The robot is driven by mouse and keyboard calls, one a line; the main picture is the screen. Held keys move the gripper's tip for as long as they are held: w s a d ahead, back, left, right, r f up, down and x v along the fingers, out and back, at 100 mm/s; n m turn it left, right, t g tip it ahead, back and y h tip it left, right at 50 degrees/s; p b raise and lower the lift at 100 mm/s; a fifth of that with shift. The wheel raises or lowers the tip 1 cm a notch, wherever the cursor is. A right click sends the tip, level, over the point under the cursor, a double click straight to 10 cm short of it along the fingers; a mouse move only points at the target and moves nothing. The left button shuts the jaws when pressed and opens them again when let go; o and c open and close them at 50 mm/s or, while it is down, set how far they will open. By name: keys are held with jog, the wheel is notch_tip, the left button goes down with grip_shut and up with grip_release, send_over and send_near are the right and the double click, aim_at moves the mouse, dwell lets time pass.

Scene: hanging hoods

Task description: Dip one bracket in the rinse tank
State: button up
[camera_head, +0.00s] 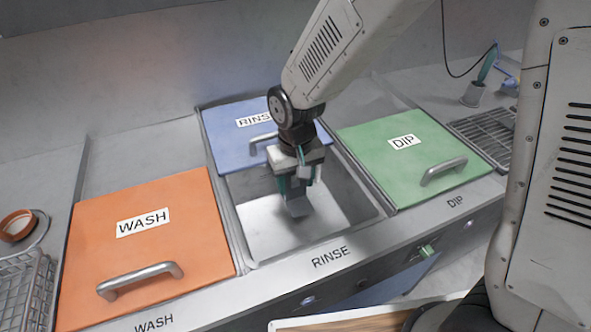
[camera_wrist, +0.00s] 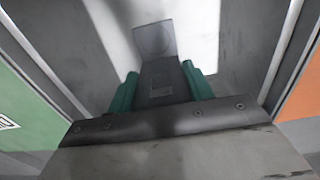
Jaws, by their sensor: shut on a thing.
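My gripper (camera_head: 296,180) points down into the open front part of the rinse tank (camera_head: 248,238), between the orange and green lids. It is shut on a grey metal bracket (camera_head: 297,206), which hangs below the fingers inside the tank opening. In the wrist view the bracket (camera_wrist: 155,45) sticks out between the two teal fingertips (camera_wrist: 160,88). The blue RINSE lid (camera_head: 232,125) lies over the back part of the tank, partly hidden behind my arm. I cannot tell how deep the bracket is or whether it touches liquid.
The orange WASH lid (camera_head: 150,245) is closed at the left and the green DIP lid (camera_head: 410,150) at the right, both with raised handles. A wire basket (camera_head: 25,290) stands at the far left.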

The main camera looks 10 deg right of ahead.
notch_tip(320, 180, down, 12)
dwell(0.8)
jog(key=shift+r, duration=0.2)
dwell(1.9)
notch_tip(320, 180, up, 18)
jog(key=shift+r, duration=0.1)
dwell(1.0)
dwell(0.5)
